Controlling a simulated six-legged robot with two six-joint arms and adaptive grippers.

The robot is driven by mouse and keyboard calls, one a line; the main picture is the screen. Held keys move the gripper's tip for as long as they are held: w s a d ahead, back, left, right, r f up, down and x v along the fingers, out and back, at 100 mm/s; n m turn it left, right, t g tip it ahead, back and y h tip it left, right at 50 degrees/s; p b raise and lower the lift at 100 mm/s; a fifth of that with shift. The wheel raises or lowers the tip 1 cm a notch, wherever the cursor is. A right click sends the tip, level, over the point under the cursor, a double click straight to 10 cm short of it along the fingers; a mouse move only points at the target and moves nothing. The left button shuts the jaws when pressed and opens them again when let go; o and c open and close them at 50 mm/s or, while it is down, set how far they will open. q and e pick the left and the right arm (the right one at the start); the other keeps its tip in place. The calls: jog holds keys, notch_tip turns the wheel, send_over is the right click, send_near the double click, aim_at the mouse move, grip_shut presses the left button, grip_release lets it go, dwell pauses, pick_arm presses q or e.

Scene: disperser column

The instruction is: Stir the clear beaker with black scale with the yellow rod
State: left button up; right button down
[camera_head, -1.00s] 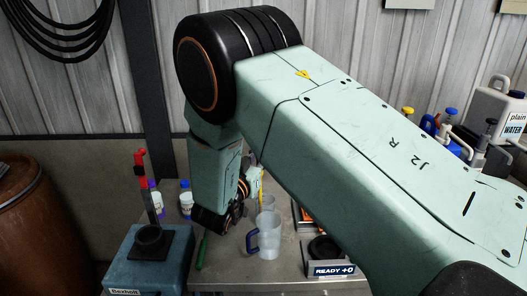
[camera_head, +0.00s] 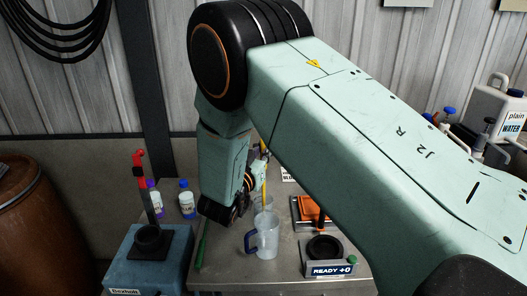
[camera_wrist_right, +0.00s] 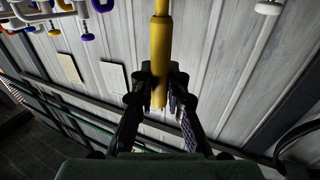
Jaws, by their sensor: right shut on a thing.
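My right gripper (camera_wrist_right: 158,92) is shut on the yellow rod (camera_wrist_right: 160,50), which runs up the middle of the right wrist view. In the head view the rod (camera_head: 264,184) hangs roughly upright beside my right gripper (camera_head: 260,176). Its lower end is at or just behind the rim of a clear vessel (camera_head: 262,205), apparently the beaker. I cannot tell whether the tip is inside it. The beaker is partly hidden by a clear jug with a blue handle (camera_head: 268,238) in front, and its black scale cannot be made out. My left gripper is not in view.
A blue device with a black cup and red-topped post (camera_head: 140,268) stands at the left. Two small bottles (camera_head: 186,200) stand behind it. A green rod (camera_head: 202,245) lies left of the jug. A scale marked READY (camera_head: 332,270) and an orange-topped device (camera_head: 312,210) are at the right.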

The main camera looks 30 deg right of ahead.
aim_at(264, 139)
jog(key=shift+a+r+p, duration=0.2)
jog(key=shift+r+p, duration=0.45)
jog(key=shift+r, duration=0.45)
jog(key=shift+s+d+r+p, duration=0.1)
jog(key=shift+d+r+p, duration=0.05)
jog(key=shift+r+p, duration=0.7)
jog(key=shift+w+r+p, duration=0.2)
jog(key=shift+r+p, duration=0.5)
jog(key=shift+r, duration=0.4)
jog(key=shift+s+r+p, duration=0.2)
jog(key=shift+r+p, duration=0.7)
jog(key=shift+r, duration=0.5)
jog(key=shift+w+f, duration=0.1)
jog(key=shift+w, duration=0.05)
